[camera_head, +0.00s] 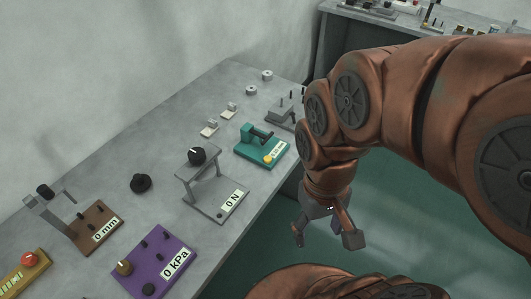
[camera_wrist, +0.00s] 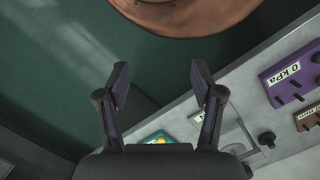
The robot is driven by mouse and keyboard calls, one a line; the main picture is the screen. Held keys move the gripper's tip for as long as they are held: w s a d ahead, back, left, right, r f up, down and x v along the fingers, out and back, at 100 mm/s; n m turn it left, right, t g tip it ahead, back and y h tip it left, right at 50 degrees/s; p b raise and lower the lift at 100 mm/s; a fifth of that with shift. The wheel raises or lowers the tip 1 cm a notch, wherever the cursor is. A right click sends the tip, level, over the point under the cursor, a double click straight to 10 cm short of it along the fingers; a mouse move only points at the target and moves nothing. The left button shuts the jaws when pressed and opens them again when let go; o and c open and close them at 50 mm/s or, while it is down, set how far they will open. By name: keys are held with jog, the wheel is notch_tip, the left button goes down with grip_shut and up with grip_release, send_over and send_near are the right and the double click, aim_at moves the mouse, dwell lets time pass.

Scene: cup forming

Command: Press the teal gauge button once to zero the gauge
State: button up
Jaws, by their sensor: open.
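The teal gauge (camera_head: 250,150) sits on the grey bench in the head view. It has a dark bar on top, a small pale display and a round yellow button (camera_head: 267,159) at its front corner. My gripper (camera_head: 325,237) is open and empty, hanging past the bench's front edge, to the right of and nearer than the teal gauge. It touches nothing that I can see. In the wrist view my open fingers (camera_wrist: 161,80) frame the dark green floor. Part of the teal gauge (camera_wrist: 154,137) shows low between them, partly hidden by the gripper body.
A grey stand reading 0 N (camera_head: 215,206), a purple gauge reading 0 kPa (camera_head: 155,262), a brown gauge reading 0 mm (camera_head: 96,226) and a yellow box with a red button (camera_head: 28,259) stand along the bench (camera_head: 110,170). A black knob (camera_head: 141,183) lies behind them.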

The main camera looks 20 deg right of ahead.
grip_shut()
dwell(0.3)
dwell(1.2)
